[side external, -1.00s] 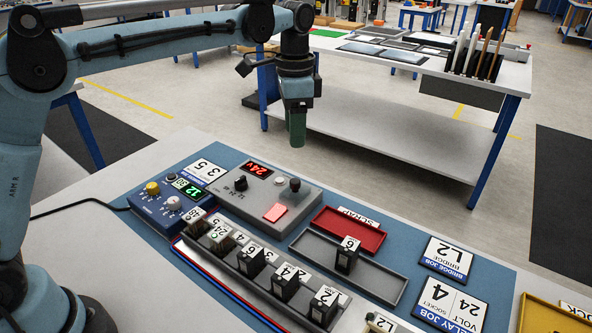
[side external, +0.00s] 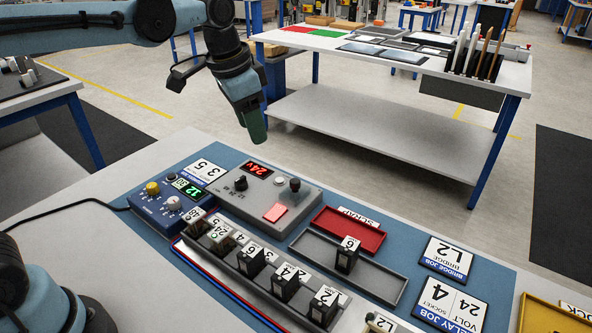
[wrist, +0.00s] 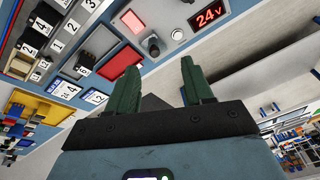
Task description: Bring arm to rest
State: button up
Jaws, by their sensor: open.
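My gripper (side external: 257,130) hangs in the air above the back edge of the worktable, tilted, with green fingers and nothing visible between them. In the wrist view its two green fingers (wrist: 160,85) stand apart, open and empty. The grey control box (side external: 262,195) with a red 24v display is below and in front of it; it also shows in the wrist view (wrist: 178,12). No part of the gripper touches anything.
A row of black relays in a rail (side external: 245,265) runs along the front. One black relay (side external: 346,258) stands in a grey tray (side external: 380,284) beside the red scrap tray (side external: 362,236). A blue box (side external: 150,215) is at left. A white bench (side external: 400,135) stands behind.

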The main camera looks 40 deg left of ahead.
jog(key=s+a+f+n+t, duration=0.2)
jog(key=s+f, duration=0.1)
jog(key=s, duration=0.3)
jog(key=s+a+f+n+t, duration=0.2)
jog(key=s+f+n, duration=0.1)
jog(key=s, duration=0.3)
jog(key=shift+s+f, duration=0.2)
jog(key=shift+f, duration=0.3)
